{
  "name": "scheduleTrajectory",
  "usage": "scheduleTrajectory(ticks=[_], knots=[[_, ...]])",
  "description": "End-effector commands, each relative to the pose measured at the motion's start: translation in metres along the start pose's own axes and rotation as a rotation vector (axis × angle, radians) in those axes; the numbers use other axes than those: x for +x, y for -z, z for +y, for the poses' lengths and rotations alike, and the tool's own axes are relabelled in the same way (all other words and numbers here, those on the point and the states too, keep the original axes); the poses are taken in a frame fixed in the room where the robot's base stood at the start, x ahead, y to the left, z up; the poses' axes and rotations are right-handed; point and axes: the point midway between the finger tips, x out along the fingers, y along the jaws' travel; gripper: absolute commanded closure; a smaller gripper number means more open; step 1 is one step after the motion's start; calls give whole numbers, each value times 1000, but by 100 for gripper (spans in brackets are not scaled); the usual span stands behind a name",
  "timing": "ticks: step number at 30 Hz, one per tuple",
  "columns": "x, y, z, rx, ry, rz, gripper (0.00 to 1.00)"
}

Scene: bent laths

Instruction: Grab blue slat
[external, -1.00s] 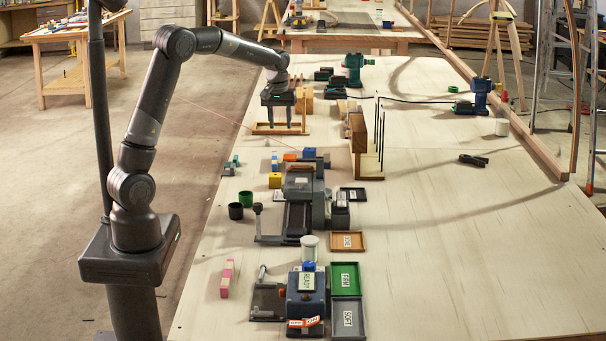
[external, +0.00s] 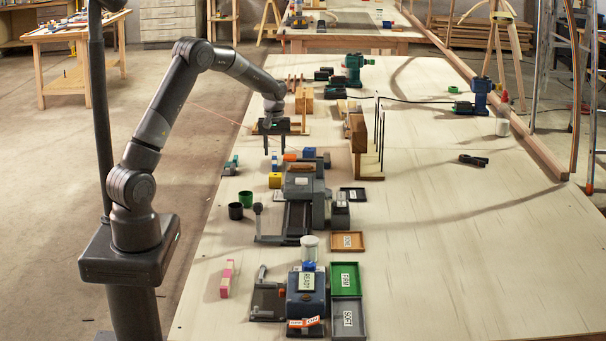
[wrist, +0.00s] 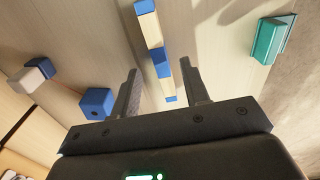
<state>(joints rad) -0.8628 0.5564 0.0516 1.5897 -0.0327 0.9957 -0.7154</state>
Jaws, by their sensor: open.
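The blue slat (wrist: 161,62) is a narrow strip with blue and cream bands. In the wrist view it runs lengthwise between my fingers, with bare board on both sides of it. In the external view the slat (external: 274,161) is small and lies just below my fingertips, partly hard to make out. My gripper (external: 274,153) points down over it, with its fingers apart and nothing held. In the wrist view my gripper (wrist: 158,68) has one finger on each side of the slat. I cannot tell how far the fingertips are above the board.
A blue block (wrist: 97,103) is left of my fingers and a teal block (wrist: 268,40) is to the right. A yellow block (external: 275,180) and a grey machine (external: 303,190) are close by. A pink slat (external: 227,278) lies nearer the camera. The right of the table is mostly clear.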

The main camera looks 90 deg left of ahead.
Motion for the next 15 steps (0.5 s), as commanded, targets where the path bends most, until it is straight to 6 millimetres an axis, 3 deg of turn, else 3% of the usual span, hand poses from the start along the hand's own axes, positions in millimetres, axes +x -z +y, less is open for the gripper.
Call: scheduleTrajectory(ticks=[6,15], knots=[[27,0,-1,1,2,-1,58],[30,0,-1,1,1,0,61]])
